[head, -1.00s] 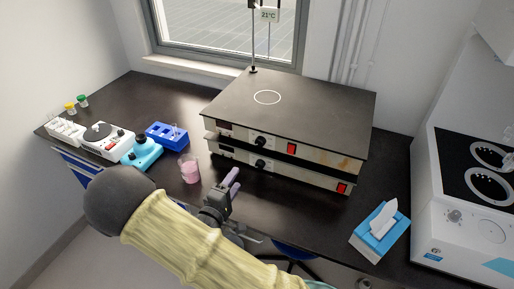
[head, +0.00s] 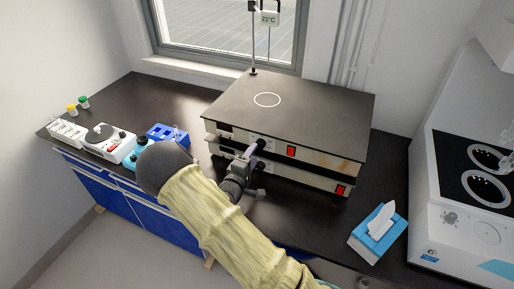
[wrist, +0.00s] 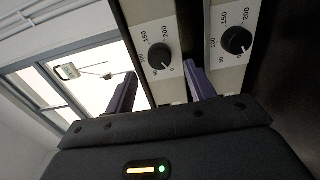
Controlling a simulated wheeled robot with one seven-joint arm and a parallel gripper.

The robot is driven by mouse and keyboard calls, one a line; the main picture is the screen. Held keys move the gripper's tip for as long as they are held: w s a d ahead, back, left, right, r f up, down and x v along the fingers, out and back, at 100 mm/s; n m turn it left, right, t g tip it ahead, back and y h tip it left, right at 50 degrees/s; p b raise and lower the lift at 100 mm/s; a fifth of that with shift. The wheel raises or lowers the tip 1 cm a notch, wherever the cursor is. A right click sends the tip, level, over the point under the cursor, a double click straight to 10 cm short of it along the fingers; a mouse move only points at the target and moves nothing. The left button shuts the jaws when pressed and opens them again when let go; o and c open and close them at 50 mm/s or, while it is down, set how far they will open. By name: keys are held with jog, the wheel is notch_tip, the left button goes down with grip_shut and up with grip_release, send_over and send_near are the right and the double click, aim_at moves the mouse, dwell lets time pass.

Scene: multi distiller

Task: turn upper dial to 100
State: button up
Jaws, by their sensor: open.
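The upper dial (head: 262,143) is a black knob on the front of the upper flat-topped unit. In the wrist view, which is turned sideways, it is the left knob (wrist: 159,57), with a printed scale around it. Its pointer setting is too small to read surely. My gripper (head: 251,151) is at the front of the units, close to this dial. In the wrist view its two purple fingers (wrist: 161,72) are open, one to each side of the upper dial, with nothing visibly gripped. The lower dial (wrist: 236,40) lies to the right, outside the fingers.
The upper unit's red switch (head: 292,151) is right of the dial. The lower unit's red switch (head: 340,190) is farther right. A blue tissue box (head: 378,236) stands at the right front. A blue rack (head: 168,132) and small devices stand left. A thermometer stand (head: 253,40) rises behind.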

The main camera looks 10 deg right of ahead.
aim_at(259, 147)
jog(key=x, duration=0.4)
jog(key=shift+w, duration=0.15)
jog(key=c, duration=1)
